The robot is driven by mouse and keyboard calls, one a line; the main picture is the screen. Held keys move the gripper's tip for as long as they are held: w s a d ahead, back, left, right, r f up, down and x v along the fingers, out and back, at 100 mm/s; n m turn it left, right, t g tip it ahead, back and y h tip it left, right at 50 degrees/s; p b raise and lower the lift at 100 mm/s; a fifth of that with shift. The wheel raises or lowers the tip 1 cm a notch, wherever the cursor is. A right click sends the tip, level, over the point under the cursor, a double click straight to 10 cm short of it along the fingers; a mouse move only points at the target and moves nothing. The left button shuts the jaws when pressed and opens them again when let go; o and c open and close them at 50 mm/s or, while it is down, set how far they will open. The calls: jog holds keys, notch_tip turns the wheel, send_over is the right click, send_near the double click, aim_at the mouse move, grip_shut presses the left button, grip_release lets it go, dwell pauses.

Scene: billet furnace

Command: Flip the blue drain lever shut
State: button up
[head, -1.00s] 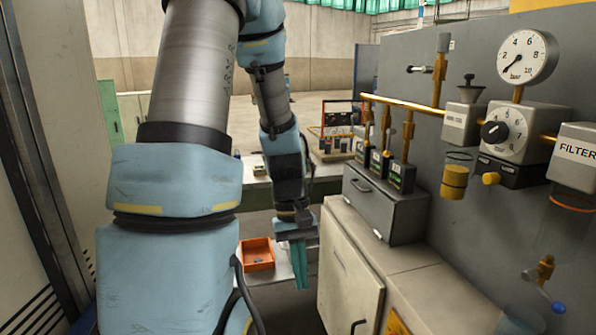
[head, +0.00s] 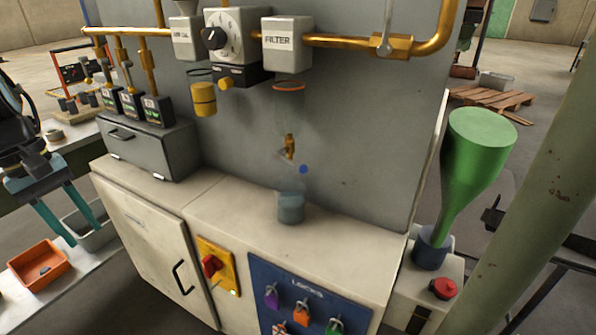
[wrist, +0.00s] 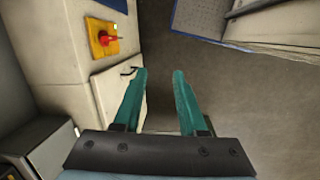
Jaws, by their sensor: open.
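The blue drain lever (head: 303,169) is a small arm with a round blue tip, at the brass drain cock (head: 290,147) under the FILTER unit (head: 287,42) in the head view. The lever slants out to the right of the cock. A clear cup (head: 291,207) stands on the cabinet top below it. My gripper (head: 62,240) is at the far left of the head view, well away from the lever, pointing down above the grey tray. In the wrist view its two teal fingers (wrist: 158,75) are apart with nothing between them. The lever is not in the wrist view.
The cabinet (head: 150,250) carries a red rotary switch (head: 211,267) and a LOCKS panel (head: 300,300). A grey drawer box (head: 150,145) sits on its left end. An orange tray (head: 38,268) lies left. A green funnel (head: 475,150) stands right.

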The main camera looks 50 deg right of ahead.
jog(key=s+d+f+n+g+h+b, duration=0.1)
jog(key=s+d+f+n+g+b, duration=0.15)
jog(key=d, duration=0.75)
jog(key=s+d+f+n+g+h+b, duration=0.1)
jog(key=d+g, duration=0.3)
jog(key=d, duration=0.5)
jog(key=g+h+b, duration=0.2)
jog(key=g+b, duration=0.1)
jog(key=g, duration=0.6)
send_near(300, 166)
jog(key=shift+n, duration=0.45)
jog(key=p+x, duration=0.1)
jog(key=x, duration=1)
jog(key=shift+s+d, duration=0.1)
jog(key=shift+d, duration=0.1)
grip_shut()
